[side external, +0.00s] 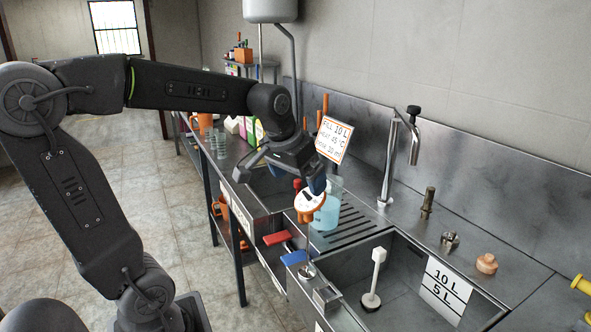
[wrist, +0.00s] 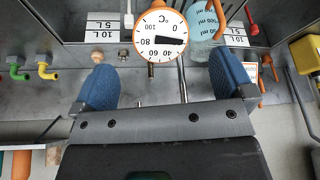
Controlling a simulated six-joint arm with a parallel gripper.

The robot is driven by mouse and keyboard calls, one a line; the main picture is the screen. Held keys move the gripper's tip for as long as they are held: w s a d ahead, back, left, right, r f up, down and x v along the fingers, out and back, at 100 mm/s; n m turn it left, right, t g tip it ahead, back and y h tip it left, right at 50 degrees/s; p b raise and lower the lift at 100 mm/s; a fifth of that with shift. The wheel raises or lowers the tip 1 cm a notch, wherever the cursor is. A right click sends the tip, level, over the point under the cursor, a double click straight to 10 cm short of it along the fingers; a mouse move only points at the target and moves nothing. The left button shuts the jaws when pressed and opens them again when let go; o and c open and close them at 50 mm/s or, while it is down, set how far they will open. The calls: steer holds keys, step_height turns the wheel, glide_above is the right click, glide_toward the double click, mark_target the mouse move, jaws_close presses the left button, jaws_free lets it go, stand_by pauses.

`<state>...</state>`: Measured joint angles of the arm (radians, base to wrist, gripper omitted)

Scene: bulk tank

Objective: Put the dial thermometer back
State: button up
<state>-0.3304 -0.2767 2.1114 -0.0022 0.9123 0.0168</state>
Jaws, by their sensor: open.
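The dial thermometer (side external: 309,201) has a white face and an orange rim, and it stands at the left side of a translucent blue measuring jug (side external: 327,212). In the wrist view the dial (wrist: 160,36) faces me, with a black pointer and °C marks, just beyond the fingertips. The jug (wrist: 204,22) shows beside it there. My gripper (side external: 282,178) is open above and to the left of the dial. In the wrist view its blue-padded fingers (wrist: 163,82) are wide apart with nothing between them. The thermometer's stem is hidden, and I cannot tell what supports it.
A tap (side external: 390,165) rises behind the ribbed drainboard (side external: 352,230). An orange-framed sign (side external: 334,139) stands at the back. Red (side external: 277,238) and blue (side external: 294,258) handles line the front edge. A white-topped rod (side external: 375,278) stands in the sink marked 10 L and 5 L.

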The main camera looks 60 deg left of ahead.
steer(key=s+d+f+m+t+h, duration=0.1)
steer(key=s+d+f+m, duration=0.2)
steer(key=s+d, duration=0.7)
steer(key=shift+s+d+m, duration=0.3)
steer(key=shift+s+d, duration=0.05)
steer(key=shift+s, duration=0.55)
